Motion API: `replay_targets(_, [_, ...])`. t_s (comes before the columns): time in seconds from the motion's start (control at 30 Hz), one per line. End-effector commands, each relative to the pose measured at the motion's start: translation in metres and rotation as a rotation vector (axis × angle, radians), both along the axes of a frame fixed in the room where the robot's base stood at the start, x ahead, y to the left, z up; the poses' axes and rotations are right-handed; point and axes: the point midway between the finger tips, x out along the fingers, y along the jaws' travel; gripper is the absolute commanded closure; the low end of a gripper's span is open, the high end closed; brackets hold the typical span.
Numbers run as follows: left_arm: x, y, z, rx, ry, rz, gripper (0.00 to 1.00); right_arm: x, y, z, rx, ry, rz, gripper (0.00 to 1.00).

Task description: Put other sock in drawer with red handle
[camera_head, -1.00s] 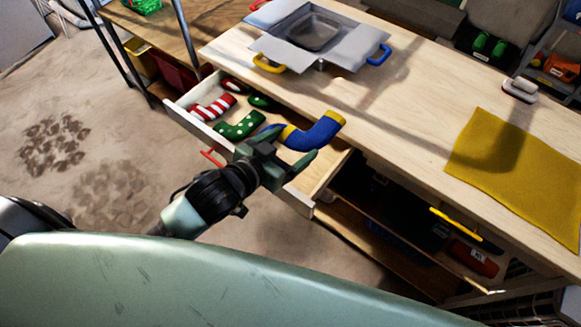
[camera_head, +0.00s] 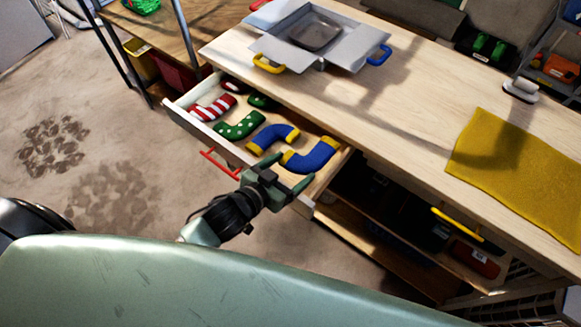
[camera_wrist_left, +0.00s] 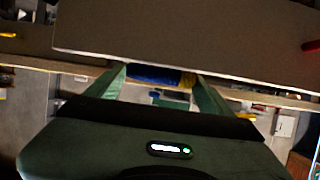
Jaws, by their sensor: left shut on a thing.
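A blue sock with yellow ends (camera_head: 312,157) is at the right front of the open drawer (camera_head: 199,133); it also shows between the fingers in the left wrist view (camera_wrist_left: 152,75). My left gripper (camera_head: 281,178) is at the drawer's front edge, shut on this sock with its fingers well apart. Whether the sock touches the drawer floor, I cannot tell. The other blue and yellow sock (camera_head: 271,137) lies in the drawer just left of it. The red handle (camera_head: 219,163) is on the drawer front. My right gripper is not in view.
Green dotted socks (camera_head: 240,126) and red-and-white striped socks (camera_head: 212,107) lie in the drawer's left part. On the worktop are an open grey box (camera_head: 318,38) and a yellow cloth (camera_head: 515,165). A yellow handle (camera_head: 457,224) is lower right.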

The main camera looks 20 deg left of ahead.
Motion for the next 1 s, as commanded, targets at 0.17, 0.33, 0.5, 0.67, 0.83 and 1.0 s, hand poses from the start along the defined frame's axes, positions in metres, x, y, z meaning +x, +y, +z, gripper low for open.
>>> replay_targets(0.17, [0.0,0.0,-0.006,0.0,0.001,0.001,0.57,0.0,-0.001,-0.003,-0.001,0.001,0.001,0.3])
replay_targets(0.33, [0.0,0.0,-0.011,-0.001,0.001,0.002,0.57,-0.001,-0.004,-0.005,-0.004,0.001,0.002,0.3])
replay_targets(0.5, [0.0,0.0,-0.011,-0.001,0.0,0.001,0.07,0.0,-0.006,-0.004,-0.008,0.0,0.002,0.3])
replay_targets(0.67, [0.0,0.0,-0.011,-0.001,0.0,0.001,0.0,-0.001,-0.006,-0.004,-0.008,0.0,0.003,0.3])
replay_targets(0.83, [0.0,0.0,-0.008,0.0,0.0,0.001,0.0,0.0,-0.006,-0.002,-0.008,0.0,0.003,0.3])
replay_targets(1.0, [-0.011,0.004,0.004,0.001,0.002,0.0,0.0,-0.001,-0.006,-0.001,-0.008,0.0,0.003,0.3])
